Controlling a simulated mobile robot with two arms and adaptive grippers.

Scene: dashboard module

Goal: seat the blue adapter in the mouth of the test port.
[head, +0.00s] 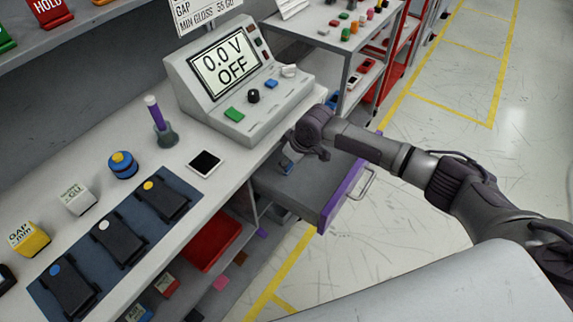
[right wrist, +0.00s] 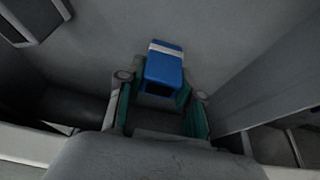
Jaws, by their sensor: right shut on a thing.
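The blue adapter (right wrist: 163,70), a blue block with a pale band, sits between the green-padded fingers of my right gripper (right wrist: 158,98) in the right wrist view. I cannot tell whether the adapter touches the drawer floor. The tester console (head: 240,80) reads "0.0 V OFF". I cannot make out the test port's mouth for sure. My left gripper is not in view.
The drawer's purple front (head: 343,194) stands out over the aisle. A shelf unit (head: 345,45) stands behind.

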